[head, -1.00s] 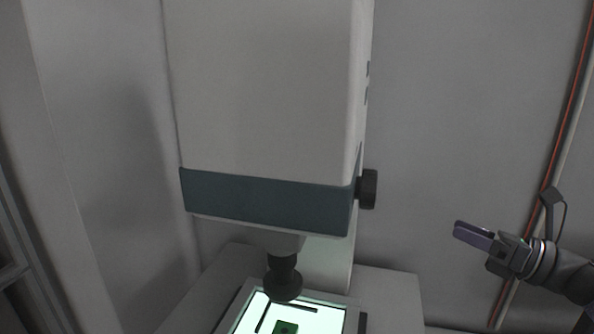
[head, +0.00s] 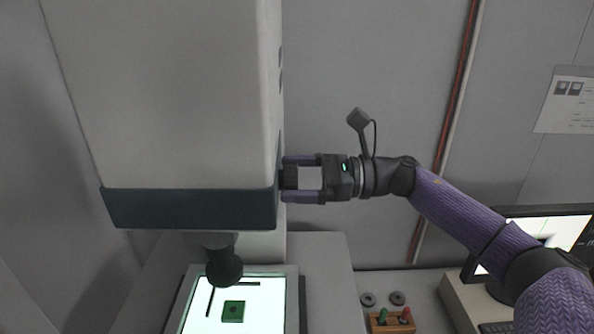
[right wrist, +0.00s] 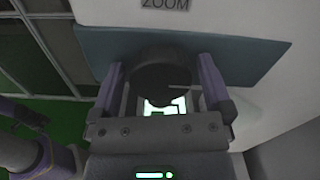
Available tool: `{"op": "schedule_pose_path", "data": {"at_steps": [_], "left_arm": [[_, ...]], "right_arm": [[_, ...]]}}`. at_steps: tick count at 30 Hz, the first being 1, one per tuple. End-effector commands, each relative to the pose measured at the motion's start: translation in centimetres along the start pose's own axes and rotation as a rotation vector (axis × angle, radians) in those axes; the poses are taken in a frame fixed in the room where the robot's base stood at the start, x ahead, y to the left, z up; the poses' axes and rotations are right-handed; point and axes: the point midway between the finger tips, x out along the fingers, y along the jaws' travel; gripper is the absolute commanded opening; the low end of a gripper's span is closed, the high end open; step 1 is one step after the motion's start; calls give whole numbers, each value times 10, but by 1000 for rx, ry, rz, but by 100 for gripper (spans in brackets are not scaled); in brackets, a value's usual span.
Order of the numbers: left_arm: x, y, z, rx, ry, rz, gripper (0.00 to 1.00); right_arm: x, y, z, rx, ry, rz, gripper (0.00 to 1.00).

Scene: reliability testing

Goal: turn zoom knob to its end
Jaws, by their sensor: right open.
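The zoom knob (head: 290,178) is a dark round knob on the right side of the microscope's teal band (head: 190,208). In the right wrist view the knob (right wrist: 160,78) sits below a label reading ZOOM (right wrist: 166,4), with a thin pale line on its face. My right gripper (head: 286,179) is open, its purple fingers above and below the knob. In the right wrist view the gripper (right wrist: 161,84) has one finger on each side of the knob, with what look like small gaps.
Below the microscope head, a lens (head: 224,265) hangs over a lit stage (head: 262,311) with a green piece (head: 233,311). A wooden block with a green and a red peg (head: 391,320) and a monitor (head: 540,235) stand at right.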

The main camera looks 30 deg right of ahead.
Motion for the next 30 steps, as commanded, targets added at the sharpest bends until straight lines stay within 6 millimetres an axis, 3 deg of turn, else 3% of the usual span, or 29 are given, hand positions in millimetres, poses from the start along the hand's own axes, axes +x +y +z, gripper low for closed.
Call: {"op": "schedule_pose_path", "data": {"at_steps": [2, 13, 23, 30], "left_arm": [[0, 0, 0, 1, 0, -1, 93], [0, -1, 0, 1, 1, -1, 93], [4, -1, 0, 0, 1, -2, 93], [11, -1, 1, 0, 1, -2, 93]], "right_arm": [[0, 0, 0, 1, 0, 0, 100], [-1, 0, 0, 1, 0, -1, 22], [-1, 0, -1, 60, 0, -1, 22], [-1, -1, -1, 229, -1, -2, 22]]}}
